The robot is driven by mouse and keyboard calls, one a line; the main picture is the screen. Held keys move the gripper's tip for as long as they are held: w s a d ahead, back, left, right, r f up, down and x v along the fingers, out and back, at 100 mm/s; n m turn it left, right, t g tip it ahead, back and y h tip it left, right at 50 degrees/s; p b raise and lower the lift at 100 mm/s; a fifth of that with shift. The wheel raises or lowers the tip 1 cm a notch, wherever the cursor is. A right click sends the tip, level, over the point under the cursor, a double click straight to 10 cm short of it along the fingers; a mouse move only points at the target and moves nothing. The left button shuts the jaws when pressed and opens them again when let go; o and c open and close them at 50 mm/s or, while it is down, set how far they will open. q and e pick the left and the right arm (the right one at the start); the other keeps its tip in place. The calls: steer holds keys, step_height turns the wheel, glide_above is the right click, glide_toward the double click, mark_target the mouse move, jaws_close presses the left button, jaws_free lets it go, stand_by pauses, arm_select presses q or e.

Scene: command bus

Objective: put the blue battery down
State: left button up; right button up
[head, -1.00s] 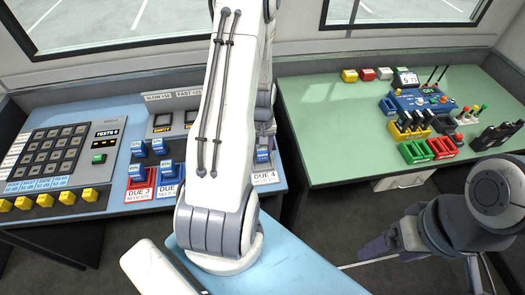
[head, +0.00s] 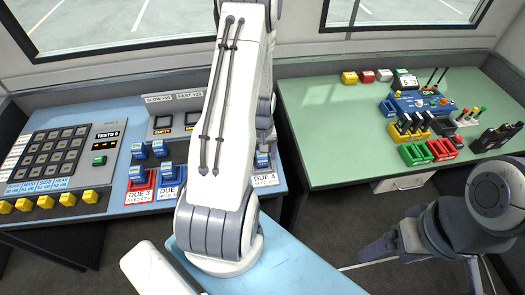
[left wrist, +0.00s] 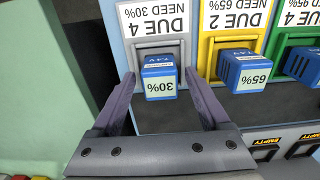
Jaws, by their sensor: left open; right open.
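The blue battery (left wrist: 160,80) marked 30% sits in the grey-framed bay (left wrist: 160,48) under the label "DUE 4 NEED 30%" in the left wrist view. In the head view this battery (head: 262,161) shows just right of my left arm. My left gripper (left wrist: 161,88) is open, with one finger on each side of the battery and gaps visible between. In the head view my left arm hides most of that gripper. My right gripper (head: 376,249) is low at the right, away from the blue console, and empty as far as shows.
Other blue batteries stand in neighbouring bays, one marked 65% (left wrist: 248,72) in a yellow frame. A green bench (head: 330,130) at right carries a blue tester (head: 415,100) and coloured racks (head: 428,150).

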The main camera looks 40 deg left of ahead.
arm_select(q)
step_height(320, 180, up, 12)
steer(key=b, duration=0.1)
steer(key=shift+r, duration=0.2)
steer(key=s+d+r+m, duration=0.1)
steer(key=d+r+m, duration=0.3)
steer(key=d, duration=0.6)
steer(key=s+d+r+m, duration=0.1)
steer(key=d+r+m, duration=0.25)
steer(key=d, duration=0.55)
steer(key=s+d+r+m+h, duration=0.1)
steer(key=s+d+r+m, duration=0.2)
steer(key=s+d+m, duration=0.7)
steer(key=s+d, duration=0.2)
steer(key=s, duration=0.2)
steer(key=shift+s+r, duration=0.2)
steer(key=shift+r, duration=0.2)
steer(key=shift+d, duration=0.1)
